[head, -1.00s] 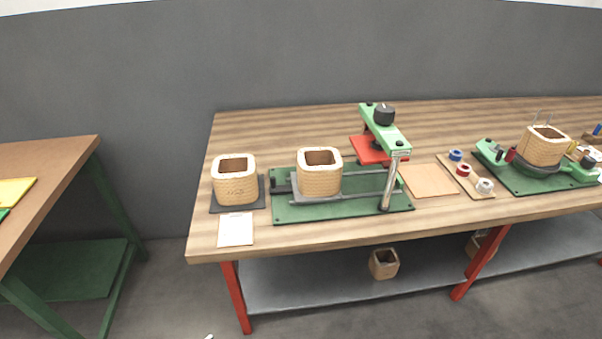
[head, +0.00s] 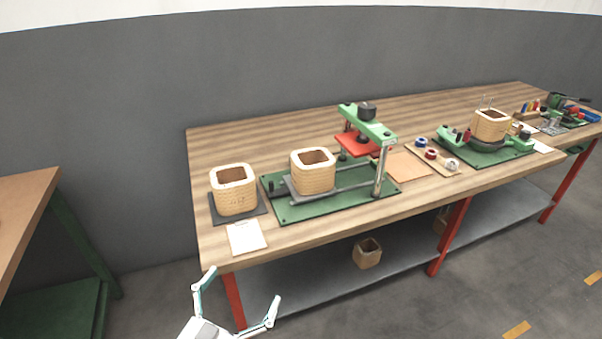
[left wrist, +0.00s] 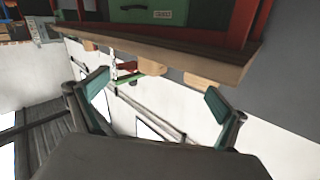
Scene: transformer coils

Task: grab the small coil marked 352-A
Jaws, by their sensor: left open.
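A tan square coil (head: 234,194) stands upright on a dark pad at the bench's left end; a faint mark on its front is too small to read. A similar coil (head: 312,176) sits on the green press fixture (head: 345,201). Another coil (head: 490,128) is on a green fixture at the right. A coil (head: 367,255) stands on the lower shelf. I cannot tell which is 352-A. My left gripper (head: 243,285) is open and empty, below and in front of the bench's left corner, apart from all coils. Its spread fingers show in the left wrist view (left wrist: 155,92). My right gripper is out of view.
The wooden bench (head: 210,150) has red legs and a grey lower shelf (head: 400,262). A white card (head: 246,237) lies before the left coil. Tape rolls (head: 431,154) stand between the fixtures. Another table (head: 22,190) is at far left, with open floor between.

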